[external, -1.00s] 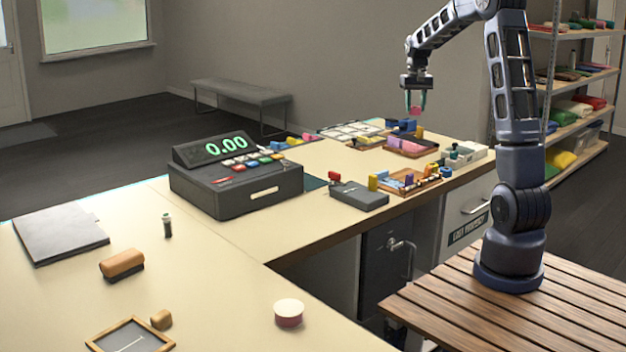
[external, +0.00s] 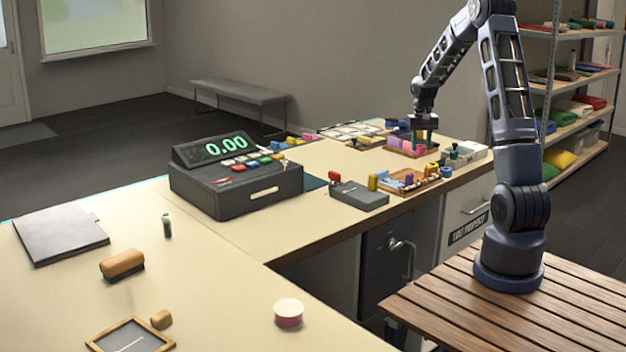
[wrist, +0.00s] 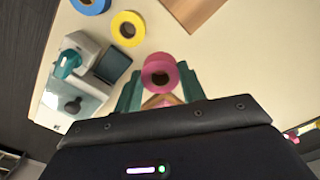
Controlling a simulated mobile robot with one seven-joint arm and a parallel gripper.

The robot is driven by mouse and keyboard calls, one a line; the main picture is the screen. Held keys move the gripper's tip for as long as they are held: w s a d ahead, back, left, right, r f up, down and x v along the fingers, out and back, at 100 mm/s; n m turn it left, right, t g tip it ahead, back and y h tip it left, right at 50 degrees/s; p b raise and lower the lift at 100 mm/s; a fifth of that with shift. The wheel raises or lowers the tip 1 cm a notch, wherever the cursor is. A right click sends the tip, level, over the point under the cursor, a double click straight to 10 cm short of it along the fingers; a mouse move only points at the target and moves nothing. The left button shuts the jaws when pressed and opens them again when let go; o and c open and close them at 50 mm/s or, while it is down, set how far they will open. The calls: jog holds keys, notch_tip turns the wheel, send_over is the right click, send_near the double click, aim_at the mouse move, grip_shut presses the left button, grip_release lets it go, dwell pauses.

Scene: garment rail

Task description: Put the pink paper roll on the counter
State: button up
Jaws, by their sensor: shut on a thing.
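The pink paper roll (wrist: 160,74), a ring with a dark hole, sits between the green fingers of my gripper (wrist: 160,84) in the wrist view. My gripper (external: 424,137) is shut on it. In the external view the roll shows small and pink (external: 421,149) at the fingertips, low over the far right part of the counter (external: 300,160), by a wooden tray (external: 404,155) with pink things. I cannot tell whether the roll touches the surface below.
In the wrist view a yellow roll (wrist: 128,29), a blue roll (wrist: 90,4) and a white device (wrist: 75,85) stand nearby. A cash register (external: 237,180) and a dark grey box (external: 358,196) are further left. A pink round tub with a pale top (external: 289,313) stands in front.

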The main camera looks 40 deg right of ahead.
aim_at(419, 167)
jog(key=shift+f, duration=2.65)
jog(key=shift+f, duration=0.1)
jog(key=o, duration=1)
jog(key=shift+c, duration=0.2)
